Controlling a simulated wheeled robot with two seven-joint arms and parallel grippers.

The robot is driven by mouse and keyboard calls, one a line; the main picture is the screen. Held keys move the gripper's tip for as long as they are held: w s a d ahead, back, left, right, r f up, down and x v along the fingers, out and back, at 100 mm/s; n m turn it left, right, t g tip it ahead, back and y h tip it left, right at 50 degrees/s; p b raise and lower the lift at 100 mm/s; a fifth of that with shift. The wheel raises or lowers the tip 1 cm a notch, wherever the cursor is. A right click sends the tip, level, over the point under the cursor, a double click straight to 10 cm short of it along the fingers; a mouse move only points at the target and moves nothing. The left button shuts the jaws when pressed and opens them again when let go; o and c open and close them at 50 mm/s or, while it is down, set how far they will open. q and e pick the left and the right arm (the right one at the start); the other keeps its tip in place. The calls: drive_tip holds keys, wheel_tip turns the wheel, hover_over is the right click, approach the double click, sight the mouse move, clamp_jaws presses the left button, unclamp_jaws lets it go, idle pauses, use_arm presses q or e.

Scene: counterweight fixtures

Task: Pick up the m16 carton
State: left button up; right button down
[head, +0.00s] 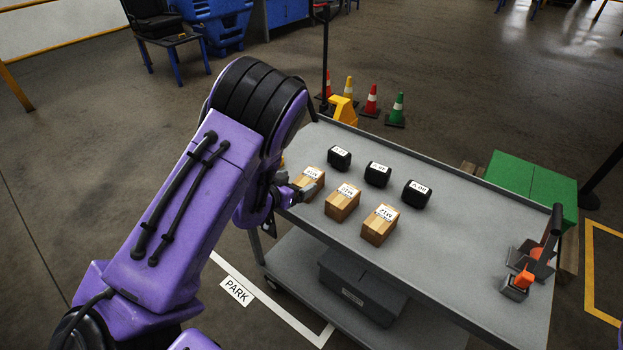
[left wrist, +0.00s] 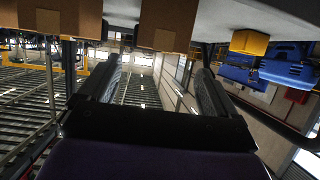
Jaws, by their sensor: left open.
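Three brown cartons with white labels stand in a slanting row on the grey cart top. The left one (head: 309,182) is nearest my gripper; the middle one (head: 342,203) and the right one (head: 380,225) stand farther along. The labels are small and tilted, so I cannot read for sure which is the m16 carton. My left gripper (head: 293,192) is at the cart's left end, close beside the left carton; contact cannot be told. In the left wrist view its fingers (left wrist: 158,88) are apart with nothing between them. Two brown cartons (left wrist: 166,25) show at that view's top. My right gripper is not in view.
Three black labelled blocks (head: 377,174) stand behind the cartons. The cart top (head: 460,235) is clear right of them, up to an orange and grey fixture (head: 517,284). A dark box (head: 360,287) sits on the lower shelf. Cones (head: 371,100) and a green box (head: 532,184) stand behind the cart.

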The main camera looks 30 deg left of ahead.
sight(308, 177)
use_arm(q)
drive_tip(key=p+x, duration=0.2)
drive_tip(key=x, duration=0.5)
drive_tip(key=shift+s+d+f, duration=0.1)
drive_tip(key=shift+d, duration=0.05)
drive_tip(key=shift+w+f, duration=0.25)
drive_tip(key=shift+w, duration=0.1)
drive_tip(key=c, duration=1.5)
